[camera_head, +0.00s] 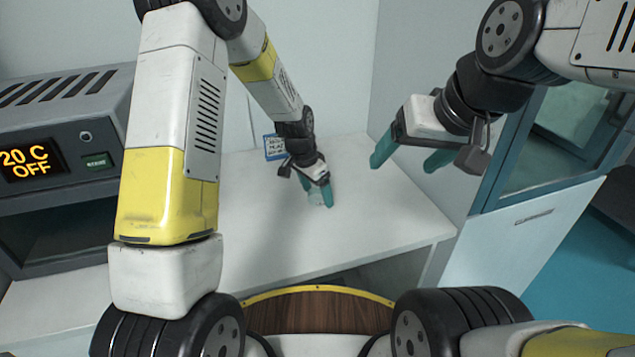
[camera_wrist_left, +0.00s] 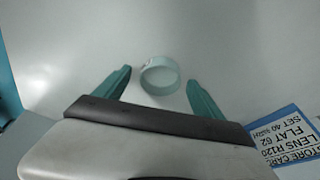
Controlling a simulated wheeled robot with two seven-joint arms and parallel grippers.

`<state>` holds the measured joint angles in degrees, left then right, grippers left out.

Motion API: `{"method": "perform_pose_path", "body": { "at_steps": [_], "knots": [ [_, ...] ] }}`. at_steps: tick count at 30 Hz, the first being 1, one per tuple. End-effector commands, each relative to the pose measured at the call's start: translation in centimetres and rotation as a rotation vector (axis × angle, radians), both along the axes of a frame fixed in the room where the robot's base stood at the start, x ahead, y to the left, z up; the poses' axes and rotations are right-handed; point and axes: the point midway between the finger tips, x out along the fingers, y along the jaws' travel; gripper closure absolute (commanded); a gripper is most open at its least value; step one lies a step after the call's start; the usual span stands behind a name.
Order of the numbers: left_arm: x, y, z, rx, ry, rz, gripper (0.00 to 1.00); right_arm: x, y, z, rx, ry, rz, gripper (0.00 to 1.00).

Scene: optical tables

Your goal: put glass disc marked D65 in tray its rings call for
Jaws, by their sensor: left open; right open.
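A small clear round glass disc (camera_wrist_left: 160,77) with a pale rim lies on the white surface between the spread teal fingers of my left gripper (camera_wrist_left: 159,80). Its marking cannot be read. In the head view, my left gripper (camera_head: 317,195) points down at the table, and the disc is a faint pale shape (camera_head: 315,199) by its fingers, mostly hidden. The left fingers are open, with visible gaps to the disc in the wrist view. My right gripper (camera_head: 403,160) is open and empty, raised above the table's right side. I see no tray.
A blue-edged card (camera_head: 274,147) stands behind the left gripper; in the wrist view the card (camera_wrist_left: 288,145) reads "LENS R120 FLAT 62". An oven-like device (camera_head: 60,160) showing "20 C OFF" stands at left. The white table (camera_head: 390,215) is otherwise mostly clear. A glazed cabinet (camera_head: 550,140) stands at right.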

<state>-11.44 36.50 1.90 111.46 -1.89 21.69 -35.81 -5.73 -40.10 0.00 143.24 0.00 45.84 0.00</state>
Motion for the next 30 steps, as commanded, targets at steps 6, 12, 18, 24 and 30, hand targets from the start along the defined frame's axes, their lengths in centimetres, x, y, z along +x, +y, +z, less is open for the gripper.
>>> {"method": "perform_pose_path", "body": {
  "at_steps": [6,12,18,24,30],
  "knots": [
    [0.0,0.0,0.0,0.0,0.0,0.0,0.36,0.0,0.0,0.0,0.0,0.0,0.0,0.23],
    [0.0,0.0,0.1,0.0,0.0,0.001,0.76,0.0,0.0,0.0,0.0,0.0,0.0,0.23],
    [0.0,0.0,0.1,-0.001,0.0,0.001,1.0,0.0,0.0,0.0,0.0,0.0,0.0,0.23],
    [0.0,0.0,0.3,0.0,-0.001,0.001,1.0,0.0,0.0,0.0,0.0,0.0,0.0,0.23],
    [0.1,0.0,1.9,-0.001,-0.003,0.001,1.0,0.0,0.0,0.0,0.0,0.0,0.0,0.23]
  ]
}}
